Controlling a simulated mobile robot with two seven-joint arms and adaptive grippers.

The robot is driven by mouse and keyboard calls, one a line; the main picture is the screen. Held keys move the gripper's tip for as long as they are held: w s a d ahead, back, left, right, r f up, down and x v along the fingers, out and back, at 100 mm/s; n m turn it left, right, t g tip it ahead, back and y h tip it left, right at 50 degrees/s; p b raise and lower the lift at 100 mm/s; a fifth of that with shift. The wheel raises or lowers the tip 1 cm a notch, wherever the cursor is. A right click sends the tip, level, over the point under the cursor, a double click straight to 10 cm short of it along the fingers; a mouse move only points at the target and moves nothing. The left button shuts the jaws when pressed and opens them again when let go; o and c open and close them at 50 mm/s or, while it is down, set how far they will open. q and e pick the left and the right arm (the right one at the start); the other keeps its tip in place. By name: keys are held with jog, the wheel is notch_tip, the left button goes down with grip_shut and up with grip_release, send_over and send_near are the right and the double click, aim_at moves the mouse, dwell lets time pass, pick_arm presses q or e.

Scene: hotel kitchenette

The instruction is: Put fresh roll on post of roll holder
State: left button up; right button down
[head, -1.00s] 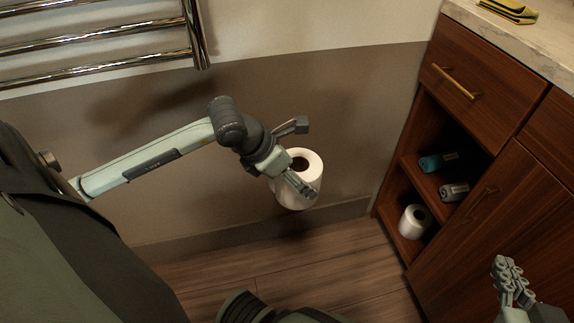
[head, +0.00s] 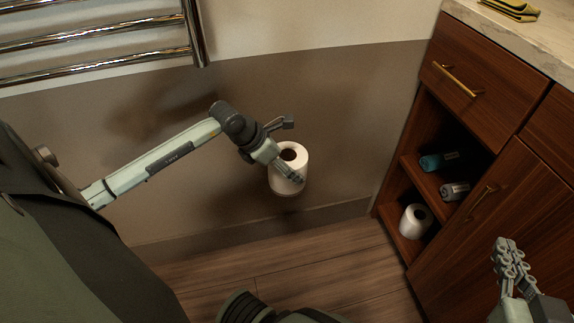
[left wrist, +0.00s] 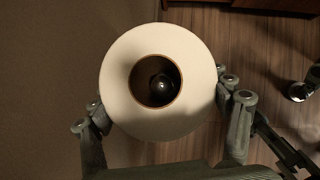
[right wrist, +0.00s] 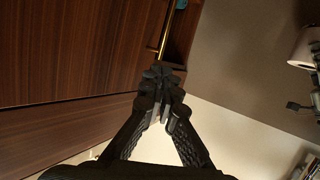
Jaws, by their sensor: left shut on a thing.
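The fresh roll (head: 288,178) is a white paper roll held upright near the wall, with its open core facing up. My left gripper (head: 288,149) is shut on it, one finger on either side. In the left wrist view the roll (left wrist: 125,75) shows between the fingers. A dark, shiny round end, seemingly the roll holder's post (left wrist: 161,86), shows through the core, off its centre. I cannot tell whether it is inside the core or below it. The rest of the holder is hidden. My right gripper (right wrist: 160,88) is empty, its fingertips together, by the cabinet.
The wooden cabinet (head: 490,200) stands at the right; its open shelves hold another white roll (head: 416,221), a teal rolled item (head: 432,162) and a grey one (head: 453,191). A chrome towel rail (head: 100,37) is on the wall at upper left. The floor between is clear.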

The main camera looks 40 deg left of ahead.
pick_arm(q)
jog(key=o, duration=1.2)
